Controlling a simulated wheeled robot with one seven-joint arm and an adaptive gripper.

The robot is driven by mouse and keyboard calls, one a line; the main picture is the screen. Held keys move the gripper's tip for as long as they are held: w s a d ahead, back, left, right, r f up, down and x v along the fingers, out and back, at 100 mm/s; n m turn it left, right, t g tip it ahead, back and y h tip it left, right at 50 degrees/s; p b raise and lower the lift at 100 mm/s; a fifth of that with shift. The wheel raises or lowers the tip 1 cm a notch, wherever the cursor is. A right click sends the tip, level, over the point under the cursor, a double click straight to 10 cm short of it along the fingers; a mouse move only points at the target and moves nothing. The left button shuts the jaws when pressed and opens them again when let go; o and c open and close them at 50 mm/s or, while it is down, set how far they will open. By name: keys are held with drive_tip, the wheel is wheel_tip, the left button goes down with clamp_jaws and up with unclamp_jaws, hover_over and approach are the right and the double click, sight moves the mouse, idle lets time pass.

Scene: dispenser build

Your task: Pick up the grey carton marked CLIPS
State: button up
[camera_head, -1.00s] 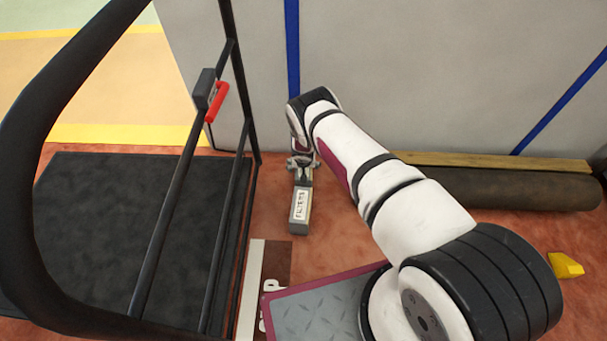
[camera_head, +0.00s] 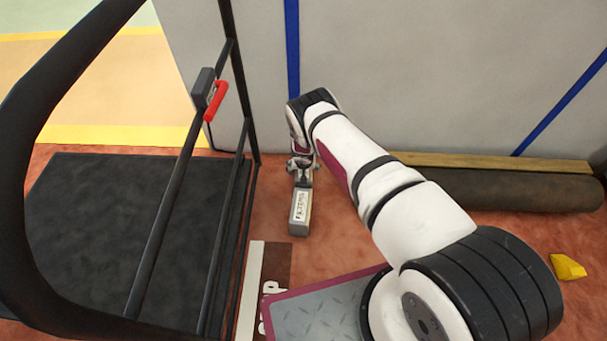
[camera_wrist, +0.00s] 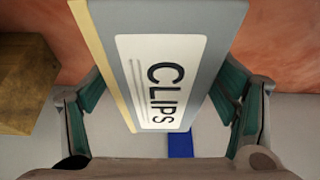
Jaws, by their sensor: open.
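The grey carton marked CLIPS (camera_wrist: 160,80) fills the middle of the wrist view, close to the camera. It has a white label with dark letters and a yellowish strip along its left edge. My gripper (camera_wrist: 158,88) is open, with one teal-padded finger on each side of the carton. Gaps show between the pads and the carton's lower part. In the head view, my gripper (camera_head: 301,165) is low near the wall, just behind a grey carton (camera_head: 301,225) with a white label. That label's print is too small to read surely, and the arm hides part of the fingers.
A black-railed cart (camera_head: 110,240) with a red handle stands at left. A grey wall (camera_head: 420,60) with blue stripes is close behind. A wooden beam (camera_head: 480,162) and a dark roll (camera_head: 510,190) lie along it at right. A yellow block (camera_head: 567,266) lies farther right.

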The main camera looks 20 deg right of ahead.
drive_tip(key=c, duration=1.7)
drive_tip(key=shift+c, duration=0.4)
drive_tip(key=shift+r, duration=0.1)
